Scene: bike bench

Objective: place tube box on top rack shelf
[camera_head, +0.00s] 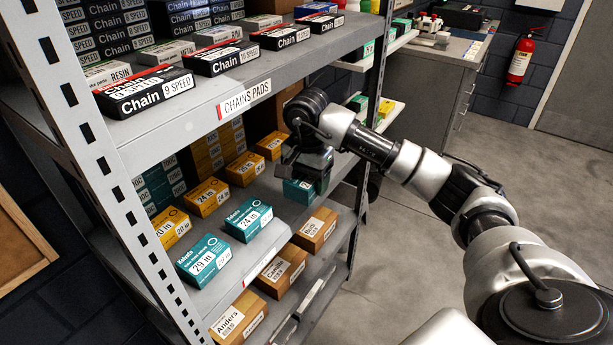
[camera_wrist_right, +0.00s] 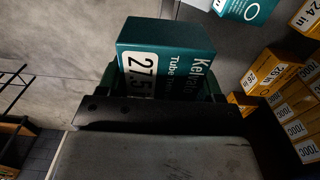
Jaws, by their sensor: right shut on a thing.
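My right gripper (camera_head: 310,172) is shut on a teal tube box (camera_head: 298,191), at the right end of the middle shelf and below the upper shelf's edge. In the right wrist view the tube box (camera_wrist_right: 172,62) shows "27.5" and "Tube" between the dark fingers of the gripper (camera_wrist_right: 165,88). I cannot tell whether the box touches the shelf beneath. The upper rack shelf (camera_head: 190,128), labelled "CHAINS PADS", is the highest shelf in view and carries chain and pad boxes. My left gripper is not in view.
Teal tube boxes (camera_head: 203,260) and yellow tube boxes (camera_head: 207,197) stand on the middle shelf, with brown boxes (camera_head: 282,271) below. Chain boxes (camera_head: 145,91) line the upper shelf's front. A slotted upright (camera_head: 115,190) borders the rack. Open floor (camera_head: 400,235) lies to the right.

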